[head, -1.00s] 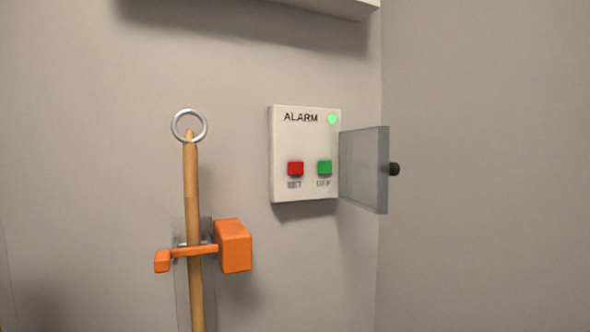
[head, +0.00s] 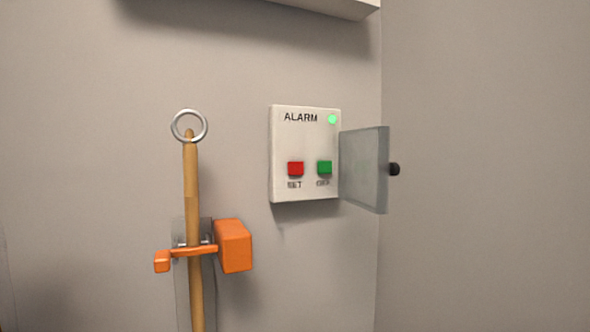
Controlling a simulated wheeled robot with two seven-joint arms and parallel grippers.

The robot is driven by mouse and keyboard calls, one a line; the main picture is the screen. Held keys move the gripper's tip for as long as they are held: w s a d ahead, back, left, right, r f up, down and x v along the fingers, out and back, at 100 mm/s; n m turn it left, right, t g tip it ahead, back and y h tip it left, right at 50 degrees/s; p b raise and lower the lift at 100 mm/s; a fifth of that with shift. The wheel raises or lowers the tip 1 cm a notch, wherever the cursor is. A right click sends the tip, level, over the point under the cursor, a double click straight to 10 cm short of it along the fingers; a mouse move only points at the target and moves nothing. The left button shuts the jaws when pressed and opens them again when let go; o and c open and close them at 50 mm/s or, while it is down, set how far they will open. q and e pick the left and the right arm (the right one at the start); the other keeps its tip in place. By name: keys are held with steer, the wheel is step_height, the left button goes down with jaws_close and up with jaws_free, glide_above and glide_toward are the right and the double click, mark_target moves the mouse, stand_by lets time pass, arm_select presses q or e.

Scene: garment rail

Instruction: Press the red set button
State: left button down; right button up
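The red set button (head: 295,168) is at the lower left of the white alarm box (head: 305,142) on the wall, in the head view. A green button (head: 324,167) sits to its right. Faint labels are under both buttons. A green light (head: 332,119) glows at the box's upper right. The clear cover (head: 364,169) with a black knob (head: 394,169) stands swung open to the right, leaving both buttons uncovered. Neither of my grippers is in view.
A wooden pole (head: 193,210) with a metal ring (head: 189,126) on top stands left of the box, behind an orange latch (head: 233,246). A pale ledge (head: 340,7) juts out above. A side wall (head: 490,160) is on the right. The space before the buttons is clear.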

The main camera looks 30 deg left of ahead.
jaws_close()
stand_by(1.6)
